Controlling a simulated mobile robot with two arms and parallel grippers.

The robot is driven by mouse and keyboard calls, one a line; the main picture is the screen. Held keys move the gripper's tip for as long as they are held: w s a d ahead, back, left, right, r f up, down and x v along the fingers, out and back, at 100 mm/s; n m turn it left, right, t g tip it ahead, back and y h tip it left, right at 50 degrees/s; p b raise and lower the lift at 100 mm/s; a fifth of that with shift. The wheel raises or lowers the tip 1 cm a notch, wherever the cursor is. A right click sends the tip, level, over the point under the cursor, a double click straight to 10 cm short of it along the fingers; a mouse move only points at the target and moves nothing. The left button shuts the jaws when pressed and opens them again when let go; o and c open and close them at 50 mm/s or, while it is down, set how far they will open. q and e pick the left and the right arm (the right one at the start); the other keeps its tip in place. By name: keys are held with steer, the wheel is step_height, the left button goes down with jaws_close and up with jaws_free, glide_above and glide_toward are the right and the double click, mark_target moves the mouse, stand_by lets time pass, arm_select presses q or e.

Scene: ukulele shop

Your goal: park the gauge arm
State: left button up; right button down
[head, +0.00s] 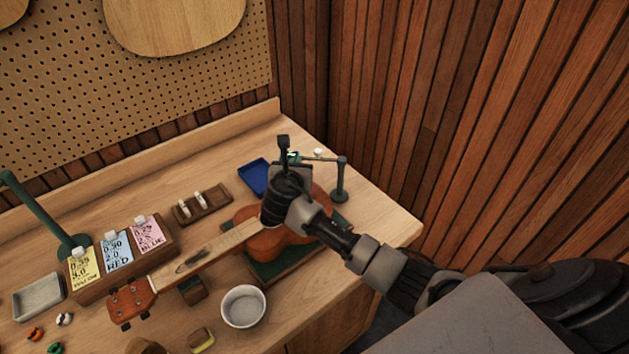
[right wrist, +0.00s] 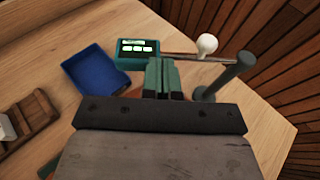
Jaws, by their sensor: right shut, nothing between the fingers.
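The gauge arm stands at the right end of the bench: a dark green post (head: 340,180) with a thin horizontal arm and a white knob (head: 318,152). In the right wrist view the arm carries a teal gauge box (right wrist: 138,47) with a lit display, and the white knob (right wrist: 206,44) sits along the arm near the post (right wrist: 228,78). My right gripper (head: 290,172) is above the ukulele body. Its fingers (right wrist: 163,78) are shut and empty, in front of the gauge box in that view; I cannot tell whether they touch it. My left gripper is not in view.
An orange ukulele (head: 262,243) lies on a green mat, its neck toward the left. A blue tray (head: 256,177), a wooden slotted block (head: 203,205), a white bowl (head: 243,307) and a card rack (head: 165,240) are around it. The bench's right corner is clear.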

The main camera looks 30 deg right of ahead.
steer(key=w+m+g+h, duration=0.1)
steer(key=w+d+m+g+h+b, duration=0.1)
steer(key=w+m+g+h+b, duration=0.1)
steer(key=w, duration=0.1)
steer(key=shift+w+d+f+m+g, duration=0.1)
steer(key=shift+d+f+m+g, duration=0.1)
steer(key=shift+d+m+g, duration=0.15)
steer(key=w+d+m+g+b, duration=0.1)
steer(key=d, duration=0.1)
steer(key=w+d+m+g+h+b, duration=0.1)
steer(key=w+d, duration=0.1)
steer(key=shift+w+d+r+m+g+h, duration=0.1)
steer(key=shift+w+r+m+g+h, duration=0.05)
steer(key=shift+m+g+h, duration=0.15)
steer(key=shift+r, duration=0.15)
